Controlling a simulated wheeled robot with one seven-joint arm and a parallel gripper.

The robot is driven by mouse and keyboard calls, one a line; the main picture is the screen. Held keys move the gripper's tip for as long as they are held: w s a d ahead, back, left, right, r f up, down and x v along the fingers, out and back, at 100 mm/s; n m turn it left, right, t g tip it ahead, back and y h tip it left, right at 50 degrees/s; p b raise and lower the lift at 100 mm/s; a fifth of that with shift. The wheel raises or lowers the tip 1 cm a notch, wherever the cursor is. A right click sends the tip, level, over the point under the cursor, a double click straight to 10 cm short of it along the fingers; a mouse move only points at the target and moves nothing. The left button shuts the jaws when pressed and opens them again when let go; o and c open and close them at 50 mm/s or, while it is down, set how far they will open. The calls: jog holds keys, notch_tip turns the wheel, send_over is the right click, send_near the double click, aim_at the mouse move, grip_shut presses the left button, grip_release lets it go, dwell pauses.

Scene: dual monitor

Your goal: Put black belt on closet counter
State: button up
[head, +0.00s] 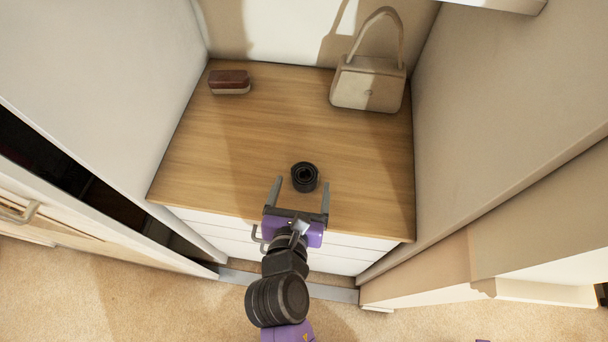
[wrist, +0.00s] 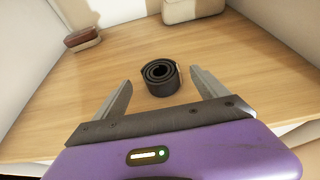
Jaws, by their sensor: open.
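The black belt (head: 305,177) is rolled into a coil and rests on the wooden closet counter (head: 255,135), near its front edge. It also shows in the wrist view (wrist: 161,78), with its spiral top facing up. My gripper (head: 302,186) is open at the counter's front edge. Its two fingers point toward the back of the closet. The belt lies just beyond and between the fingertips, apart from both. In the wrist view nothing is between the fingers and the belt.
A beige handbag (head: 368,84) stands at the back right of the counter. A brown brush-like item (head: 230,82) lies at the back left. Closet walls (head: 470,120) enclose both sides. White drawers (head: 215,228) with handles are below the counter. The counter's middle is clear.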

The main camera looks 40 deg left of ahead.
jog(key=v, duration=0.7)
jog(key=shift+s, duration=0.1)
jog(key=s+d+f+m+h, duration=0.1)
jog(key=s+d+m, duration=0.1)
jog(key=d+m, duration=0.8)
jog(key=s+d+f+m+h, duration=0.1)
jog(key=s+d+m, duration=0.1)
jog(key=d+m, duration=0.8)
jog(key=s+d+r+m+t+h, duration=0.1)
jog(key=s+d+r+m, duration=0.3)
jog(key=d+m, duration=0.4)
jog(key=s+d+r+m+t+h, duration=0.2)
jog(key=s+d+r+m+h, duration=0.2)
jog(key=d+m, duration=0.5)
jog(key=s+r+m, duration=0.1)
jog(key=m, duration=0.4)
jog(key=shift+r, duration=0.35)
